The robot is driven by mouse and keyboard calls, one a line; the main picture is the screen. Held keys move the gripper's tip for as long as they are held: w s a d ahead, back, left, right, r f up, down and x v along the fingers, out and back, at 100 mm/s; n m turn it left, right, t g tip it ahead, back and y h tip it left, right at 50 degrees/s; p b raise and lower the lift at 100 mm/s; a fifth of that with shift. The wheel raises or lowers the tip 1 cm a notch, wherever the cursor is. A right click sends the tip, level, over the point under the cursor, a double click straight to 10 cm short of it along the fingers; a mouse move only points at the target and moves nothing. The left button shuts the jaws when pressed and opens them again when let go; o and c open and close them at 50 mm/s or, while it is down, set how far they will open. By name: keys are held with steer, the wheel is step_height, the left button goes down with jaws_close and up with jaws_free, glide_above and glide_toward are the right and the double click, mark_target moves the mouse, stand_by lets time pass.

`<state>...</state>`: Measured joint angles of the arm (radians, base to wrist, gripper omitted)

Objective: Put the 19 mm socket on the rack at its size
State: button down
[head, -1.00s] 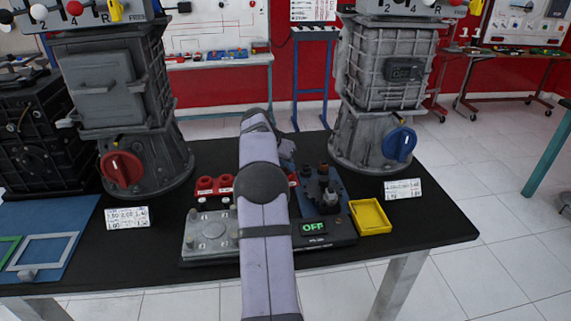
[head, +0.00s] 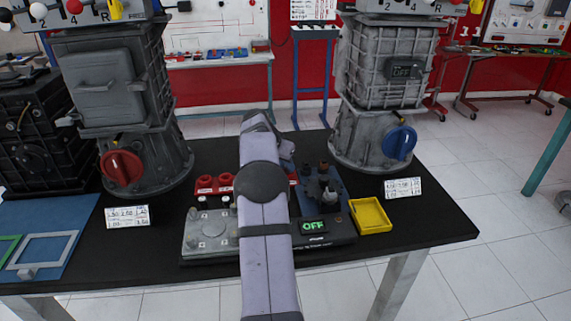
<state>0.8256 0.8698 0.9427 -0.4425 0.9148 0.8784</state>
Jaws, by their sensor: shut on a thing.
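A blue rack (head: 337,180) with several dark upright sockets (head: 323,172) stands on the bench, right of my arm. A paler, metallic piece (head: 330,195) stands at its front. I cannot read the sizes, so I cannot tell which place is for 19 mm. My arm crosses the middle of the picture and hides the rack's left part. Only a grey part of my gripper (head: 287,150) shows, behind and left of the rack. Its fingertips are hidden by my arm. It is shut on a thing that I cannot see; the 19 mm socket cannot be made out.
A box with a lit OFF display (head: 313,227) is in front of the rack. A yellow tray (head: 370,216) is at right. Two engine trainers (head: 118,90) (head: 383,70) stand behind.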

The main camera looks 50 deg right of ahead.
steer(key=c, duration=1.1)
jaws_free()
steer(key=shift+r, duration=0.1)
steer(key=shift+r+p, duration=3.1)
steer(key=shift+r, duration=0.3)
